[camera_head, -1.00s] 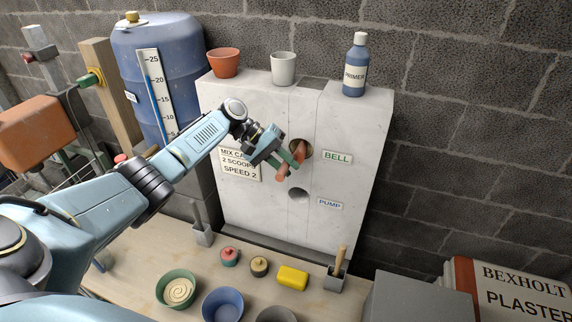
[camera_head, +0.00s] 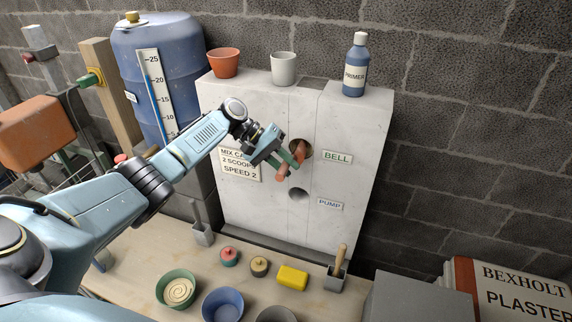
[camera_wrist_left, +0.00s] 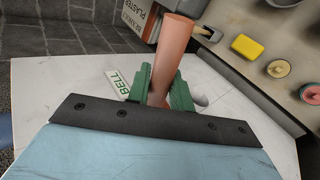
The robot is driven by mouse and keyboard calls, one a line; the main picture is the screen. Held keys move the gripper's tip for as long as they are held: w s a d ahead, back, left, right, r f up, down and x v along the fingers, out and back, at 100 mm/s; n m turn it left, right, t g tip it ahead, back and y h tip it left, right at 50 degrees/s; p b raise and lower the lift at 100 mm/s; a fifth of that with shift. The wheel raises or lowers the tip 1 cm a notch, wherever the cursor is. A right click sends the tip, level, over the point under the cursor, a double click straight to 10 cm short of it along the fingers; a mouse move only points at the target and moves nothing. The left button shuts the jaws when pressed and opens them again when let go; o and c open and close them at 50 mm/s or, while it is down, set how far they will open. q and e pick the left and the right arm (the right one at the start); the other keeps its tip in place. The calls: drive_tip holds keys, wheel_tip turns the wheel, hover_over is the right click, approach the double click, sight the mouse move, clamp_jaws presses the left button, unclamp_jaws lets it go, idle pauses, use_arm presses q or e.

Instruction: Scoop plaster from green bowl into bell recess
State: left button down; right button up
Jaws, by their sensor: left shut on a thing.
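The green bowl (camera_head: 177,287) stands on the bench at the lower left of the head view and holds pale plaster (camera_head: 179,291) with a swirled surface. The bell recess (camera_head: 300,149) is the upper round hole in the white block, beside the BELL label (camera_head: 337,157). My left gripper (camera_head: 287,158) is right in front of this hole, shut on a salmon-coloured tool (camera_head: 283,174). The tool's handle (camera_wrist_left: 173,55) also shows between the green fingers in the left wrist view. Its far end is at or in the hole; whether it carries plaster is hidden. My right gripper is out of view.
The lower PUMP hole (camera_head: 298,195) is open. A terracotta pot (camera_head: 224,63), a white cup (camera_head: 284,69) and a primer bottle (camera_head: 355,66) stand on the block (camera_head: 360,180). A blue bowl (camera_head: 222,304), yellow sponge (camera_head: 292,278) and small lidded pots sit on the bench.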

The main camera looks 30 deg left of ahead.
sight(282, 172)
use_arm(q)
drive_tip(key=s+p, duration=0.2)
drive_tip(key=p, duration=0.1)
drive_tip(key=shift+d+r, duration=0.1)
drive_tip(key=shift+d, duration=0.15)
drive_tip(key=shift+s+d, duration=0.15)
drive_tip(key=shift+s, duration=0.4)
drive_tip(key=s+d, duration=0.2)
drive_tip(key=s, duration=0.8)
drive_tip(key=shift+s+d, duration=0.25)
drive_tip(key=shift+s, duration=0.05)
idle(0.4)
